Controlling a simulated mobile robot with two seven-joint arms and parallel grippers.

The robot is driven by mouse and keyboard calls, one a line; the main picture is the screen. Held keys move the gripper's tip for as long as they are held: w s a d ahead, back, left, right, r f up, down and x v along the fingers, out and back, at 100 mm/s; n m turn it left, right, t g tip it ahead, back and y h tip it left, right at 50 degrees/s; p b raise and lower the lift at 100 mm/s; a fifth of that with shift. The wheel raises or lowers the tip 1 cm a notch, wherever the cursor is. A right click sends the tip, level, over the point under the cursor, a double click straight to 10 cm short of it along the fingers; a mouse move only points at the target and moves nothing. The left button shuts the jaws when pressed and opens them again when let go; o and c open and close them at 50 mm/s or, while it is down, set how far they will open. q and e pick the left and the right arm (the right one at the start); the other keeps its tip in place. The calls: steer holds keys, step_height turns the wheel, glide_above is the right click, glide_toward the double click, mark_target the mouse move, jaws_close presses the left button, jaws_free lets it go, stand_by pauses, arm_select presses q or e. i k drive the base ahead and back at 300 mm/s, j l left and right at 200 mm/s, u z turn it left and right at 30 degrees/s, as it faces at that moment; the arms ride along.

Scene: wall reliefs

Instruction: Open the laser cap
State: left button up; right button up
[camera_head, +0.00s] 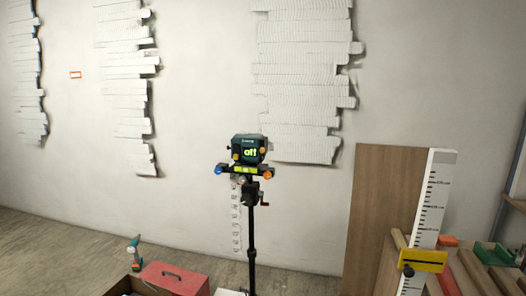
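A laser device (249,149) with a dark green and black body stands on top of a black tripod (251,240) in the middle of the view. Its front shows glowing yellow-green text that looks like "off". Small orange parts sit on its front, and a yellow-green strip and a blue knob (219,170) are just below. I cannot make out which part is the cap or whether it is open. Neither of my grippers is in view.
A red toolbox (172,279) and a teal tool (135,251) are on the lower left. A wooden board (378,215), a white measuring staff (428,215) and a workbench with a green bin (493,254) stand at right. White reliefs (300,80) hang on the wall.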

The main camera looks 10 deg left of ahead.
mark_target(264, 147)
steer(key=i+j, duration=0.15)
steer(key=j, duration=0.15)
steer(key=i+j, duration=0.2)
steer(key=j, duration=0.15)
steer(key=i+j, duration=0.15)
steer(key=j, duration=0.15)
steer(key=i+j, duration=0.15)
steer(key=j, duration=0.2)
